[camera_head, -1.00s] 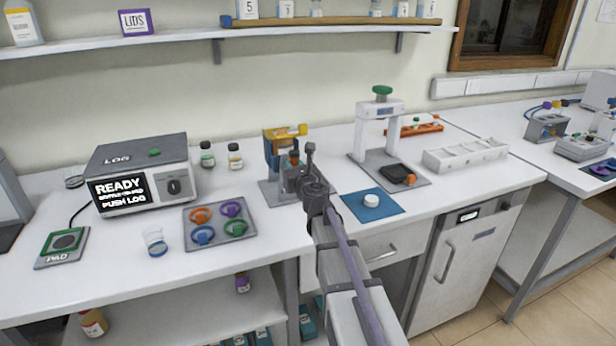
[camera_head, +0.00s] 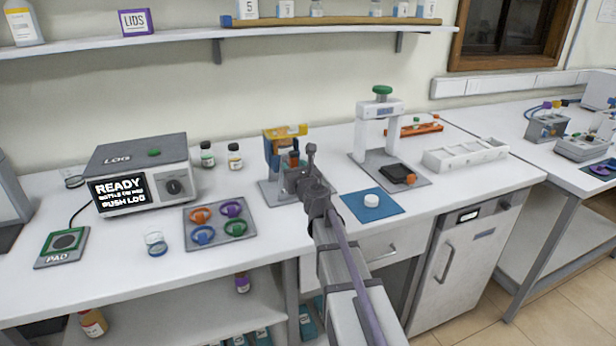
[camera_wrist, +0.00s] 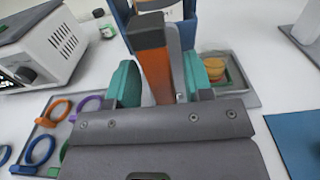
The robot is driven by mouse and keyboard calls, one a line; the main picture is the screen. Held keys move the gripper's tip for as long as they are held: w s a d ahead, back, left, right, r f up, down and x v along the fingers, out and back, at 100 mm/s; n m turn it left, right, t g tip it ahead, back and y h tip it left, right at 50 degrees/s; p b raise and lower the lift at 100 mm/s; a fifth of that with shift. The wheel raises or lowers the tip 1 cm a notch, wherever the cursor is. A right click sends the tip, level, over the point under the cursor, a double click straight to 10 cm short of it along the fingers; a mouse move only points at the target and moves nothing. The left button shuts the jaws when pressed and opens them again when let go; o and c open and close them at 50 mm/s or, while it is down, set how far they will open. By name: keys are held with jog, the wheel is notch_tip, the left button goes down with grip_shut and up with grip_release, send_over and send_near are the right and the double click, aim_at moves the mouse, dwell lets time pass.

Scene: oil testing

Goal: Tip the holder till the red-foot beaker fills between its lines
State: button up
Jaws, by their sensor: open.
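The holder (camera_head: 272,150), a blue stand with a yellow top, stands on a grey plate at the middle of the bench. It shows at the top of the wrist view (camera_wrist: 188,20). My gripper (camera_wrist: 160,82) is open in front of it, teal fingertips either side of an orange bar with a dark end; contact is unclear. A small vessel with amber content and a reddish base (camera_wrist: 215,70), perhaps the red-foot beaker, stands right of the fingers on the plate. Its lines cannot be made out. In the head view my gripper (camera_head: 295,172) hides the holder's lower part.
A clear beaker with a blue foot (camera_head: 156,244) stands left of a tray of coloured rings (camera_head: 220,238). The LOG box (camera_head: 140,172) and PAD (camera_head: 62,247) are further left. A blue mat (camera_head: 372,212) and white press (camera_head: 362,135) are right.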

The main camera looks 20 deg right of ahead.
jog(key=s, duration=0.7)
jog(key=shift+s+a, duration=0.2)
jog(key=s+a+f+n+g+y+p, duration=0.1)
jog(key=s+a+f+n+g+y, duration=0.2)
jog(key=a+n, duration=0.5)
jog(key=s+a+f+n+g+y+p, duration=0.1)
jog(key=s+a+n+g+y+p, duration=0.2)
jog(key=a+n, duration=0.5)
jog(key=s+f+n+g+h, duration=0.1)
jog(key=s+f+n+g, duration=0.1)
jog(key=s+n+g, duration=0.2)
jog(key=s+f+n+g+h, duration=0.2)
jog(key=s+f+n+g, duration=0.1)
jog(key=s+n, duration=0.4)
jog(key=s+d+f+n+g+h+p, duration=0.1)
jog(key=s+f+n+g+h, duration=0.1)
jog(key=s+n+g, duration=0.3)
jog(key=f+n, duration=0.1)
jog(key=n, duration=0.3)
jog(key=shift+s+n, duration=0.15)
jog(key=shift+n, duration=0.25)
